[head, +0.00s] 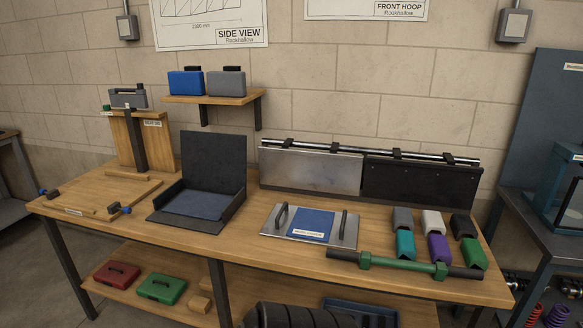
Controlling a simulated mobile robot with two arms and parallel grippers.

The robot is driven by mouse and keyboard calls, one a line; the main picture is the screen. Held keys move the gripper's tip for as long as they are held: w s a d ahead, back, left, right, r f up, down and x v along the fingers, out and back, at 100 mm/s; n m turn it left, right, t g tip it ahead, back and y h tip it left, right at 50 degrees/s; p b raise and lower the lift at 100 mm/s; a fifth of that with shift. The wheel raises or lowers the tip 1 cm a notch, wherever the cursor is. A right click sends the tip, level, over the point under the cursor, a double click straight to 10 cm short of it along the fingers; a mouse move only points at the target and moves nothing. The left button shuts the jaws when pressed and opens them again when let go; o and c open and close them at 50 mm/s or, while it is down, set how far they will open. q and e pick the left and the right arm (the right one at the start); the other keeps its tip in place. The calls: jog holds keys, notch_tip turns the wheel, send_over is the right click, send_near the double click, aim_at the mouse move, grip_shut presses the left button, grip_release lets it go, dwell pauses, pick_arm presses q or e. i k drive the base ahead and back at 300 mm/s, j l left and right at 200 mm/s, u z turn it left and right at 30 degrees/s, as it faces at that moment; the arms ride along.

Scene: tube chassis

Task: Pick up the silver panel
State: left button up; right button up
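A silver panel (311,169) stands upright at the back of the wooden workbench, under a horizontal rail with black clamps. A black panel (421,184) stands beside it on the right. A flat silver plate (273,224) with two dark upright handles and a blue middle area with a white label lies on the bench in front of them. Neither of my grippers is in view.
An open black case (207,191) stands left of the plate. Small coloured blocks (438,247) sit at the right, behind a dark bar with green fittings (402,264) along the front edge. A wall shelf (211,99) holds two boxes.

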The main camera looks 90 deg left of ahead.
aim_at(333, 172)
jog(key=u, duration=2.65)
jog(key=j+z, duration=0.4)
jog(key=j, duration=1.35)
jog(key=k, duration=0.05)
